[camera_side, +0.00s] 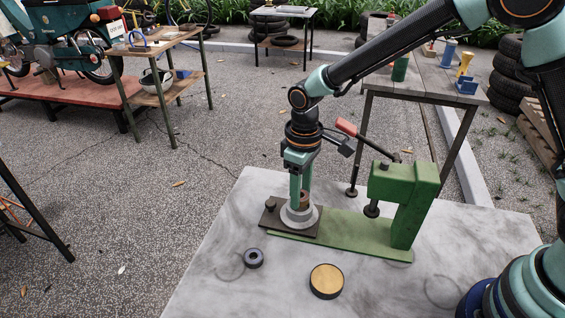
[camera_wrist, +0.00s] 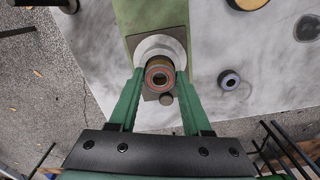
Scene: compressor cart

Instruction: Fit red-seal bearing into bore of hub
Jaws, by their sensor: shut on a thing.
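The red-seal bearing (camera_wrist: 158,73) shows in the wrist view as a small round part with a red ring and a dark centre. My gripper (camera_side: 300,196) is shut on it, with a green finger on each side. The hub (camera_side: 299,218) is a light grey flanged ring on a dark plate, directly below the fingertips. Its pale flange (camera_wrist: 158,46) shows around and behind the bearing in the wrist view. The fingers and bearing hide the bore, so I cannot tell whether the bearing is above it or partly in it.
A green press (camera_side: 408,205) with a red-handled lever stands right of the hub on a green base. A loose dark ring with a blue-grey face (camera_side: 254,258) and a brass-topped disc (camera_side: 326,281) lie on the grey tabletop (camera_side: 205,285). The front left of the tabletop is clear.

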